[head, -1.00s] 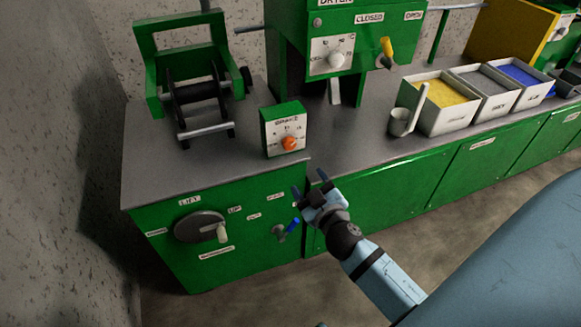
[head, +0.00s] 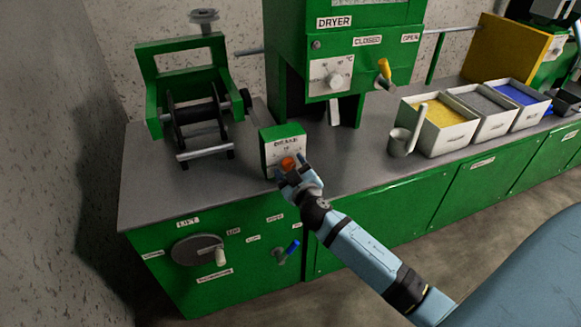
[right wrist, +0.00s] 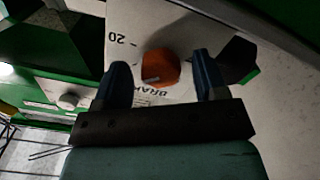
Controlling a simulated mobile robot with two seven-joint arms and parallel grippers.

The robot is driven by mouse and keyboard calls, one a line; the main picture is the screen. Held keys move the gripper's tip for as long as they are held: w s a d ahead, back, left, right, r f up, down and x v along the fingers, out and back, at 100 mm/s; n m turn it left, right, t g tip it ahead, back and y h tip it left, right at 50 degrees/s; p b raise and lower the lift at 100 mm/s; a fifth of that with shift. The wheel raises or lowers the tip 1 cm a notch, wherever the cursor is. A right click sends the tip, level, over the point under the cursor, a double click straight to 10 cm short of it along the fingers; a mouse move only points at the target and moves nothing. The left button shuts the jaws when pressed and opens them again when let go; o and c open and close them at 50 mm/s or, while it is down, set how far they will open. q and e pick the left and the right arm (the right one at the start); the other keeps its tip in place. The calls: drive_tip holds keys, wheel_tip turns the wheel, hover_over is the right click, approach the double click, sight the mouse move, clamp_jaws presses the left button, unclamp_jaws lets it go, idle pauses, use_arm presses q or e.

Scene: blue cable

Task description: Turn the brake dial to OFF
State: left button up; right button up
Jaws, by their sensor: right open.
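The brake box (head: 283,148) is a small green box with a white dial face, standing on the grey bench top near its front edge. Its orange knob (head: 288,163) shows just past my right gripper (head: 291,171), partly hidden by it. In the right wrist view the orange knob (right wrist: 161,68) lies between and beyond the two blue fingertips of my right gripper (right wrist: 162,80). The fingers are open, with a gap on both sides of the knob. A "20" mark and the word "BRAKE" show upside down on the face. My left gripper is not in view.
The green dryer (head: 345,60) stands behind and right of the brake box. A green stand with a black roller (head: 195,113) is at left. A lift crank (head: 198,249) and blue-handled valve (head: 288,252) are on the front panel. A metal cup (head: 399,142) and bins stand right.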

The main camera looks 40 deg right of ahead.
drive_tip(key=shift+w+d, duration=0.1)
drive_tip(key=shift+w, duration=0.2)
drive_tip(key=c, duration=0.9)
drive_tip(key=shift+n, duration=0.3)
